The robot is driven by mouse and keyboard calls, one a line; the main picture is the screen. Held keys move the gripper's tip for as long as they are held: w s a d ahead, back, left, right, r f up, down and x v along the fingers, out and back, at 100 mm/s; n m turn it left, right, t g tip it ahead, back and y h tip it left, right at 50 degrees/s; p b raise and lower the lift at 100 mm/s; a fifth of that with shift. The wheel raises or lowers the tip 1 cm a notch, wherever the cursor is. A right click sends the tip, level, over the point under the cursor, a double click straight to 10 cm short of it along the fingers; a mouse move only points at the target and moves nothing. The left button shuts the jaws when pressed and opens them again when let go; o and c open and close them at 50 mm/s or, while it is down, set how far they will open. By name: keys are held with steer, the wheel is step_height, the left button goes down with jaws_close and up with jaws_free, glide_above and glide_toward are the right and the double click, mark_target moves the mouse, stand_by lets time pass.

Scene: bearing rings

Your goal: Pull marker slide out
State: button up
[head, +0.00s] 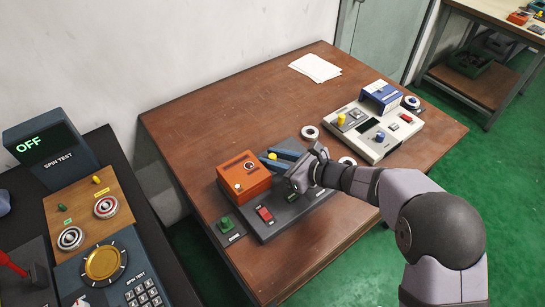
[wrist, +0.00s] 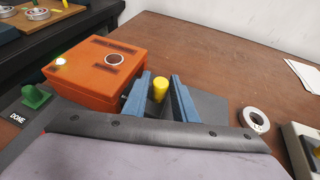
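A small yellow knob (wrist: 160,88) stands upright beside the orange box (wrist: 98,66), on the dark base plate. In the head view the yellow knob (head: 272,156) shows just past the fingers. I take it to be the marker slide's handle; the slide itself is hard to make out. My gripper (wrist: 160,75) has two blue fingers, open, one on either side of the knob, with narrow gaps showing. In the head view my gripper (head: 272,158) reaches in low over the plate from the right. The orange box (head: 243,177) has a round port on top.
A green DONE button (head: 225,224) and red switch (head: 264,214) lie near the orange box. Pale rings (head: 310,132) lie on the table. A light panel (head: 388,138) with knobs and a blue box stands right. The table's far left is clear.

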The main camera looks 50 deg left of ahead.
mark_target(304, 148)
jaws_close()
steer(key=w, duration=1.1)
steer(key=shift+w, duration=0.1)
steer(key=shift+w+r, duration=0.15)
jaws_free()
steer(key=shift+w, duration=0.1)
steer(key=shift+d, duration=0.1)
steer(key=shift+b+v, duration=0.8)
steer(key=shift+v, duration=2.75)
